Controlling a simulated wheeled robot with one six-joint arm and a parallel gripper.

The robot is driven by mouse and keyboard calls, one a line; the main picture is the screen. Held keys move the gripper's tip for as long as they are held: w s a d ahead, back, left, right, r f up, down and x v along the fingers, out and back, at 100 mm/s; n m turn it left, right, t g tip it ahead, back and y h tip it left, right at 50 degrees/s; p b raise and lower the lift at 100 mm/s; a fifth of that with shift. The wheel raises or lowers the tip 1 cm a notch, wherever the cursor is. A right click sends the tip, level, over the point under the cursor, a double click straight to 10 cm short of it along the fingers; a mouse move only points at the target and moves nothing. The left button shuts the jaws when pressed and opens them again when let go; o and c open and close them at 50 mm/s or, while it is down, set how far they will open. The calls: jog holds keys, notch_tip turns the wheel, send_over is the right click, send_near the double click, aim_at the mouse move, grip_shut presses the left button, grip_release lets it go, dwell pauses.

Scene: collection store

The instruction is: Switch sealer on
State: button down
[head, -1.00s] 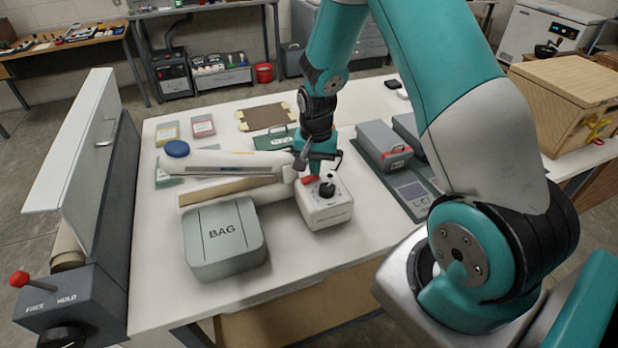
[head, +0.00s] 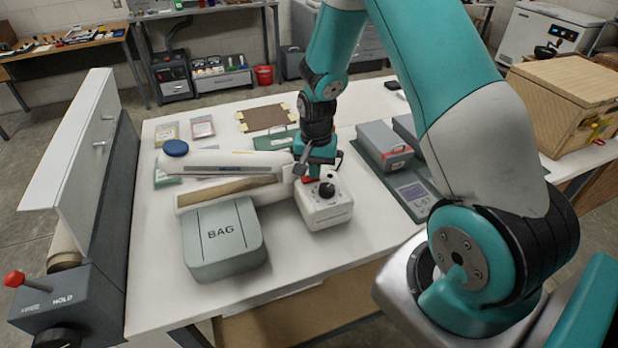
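The sealer is a white device on the table, with a long pale arm (head: 225,160) reaching left and a boxy control end (head: 325,212) at the right. A black knob (head: 327,190) sits on top of that end, with a small red switch (head: 306,180) beside it at the left. The switch position is too small to tell. My gripper (head: 314,172) points down just above the back of the control end, close to the red switch. Its fingertips are partly hidden, so I cannot tell contact or whether they are apart.
A grey box marked BAG (head: 222,240) stands in front of the sealer. A grey scale-like unit (head: 412,192) and grey boxes lie to the right. A blue round lid (head: 175,148) is at the left. A wooden crate (head: 565,100) stands far right. The front table strip is clear.

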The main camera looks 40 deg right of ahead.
notch_tip(320, 180, up, 7)
jog(key=p, duration=0.5)
dwell(0.7)
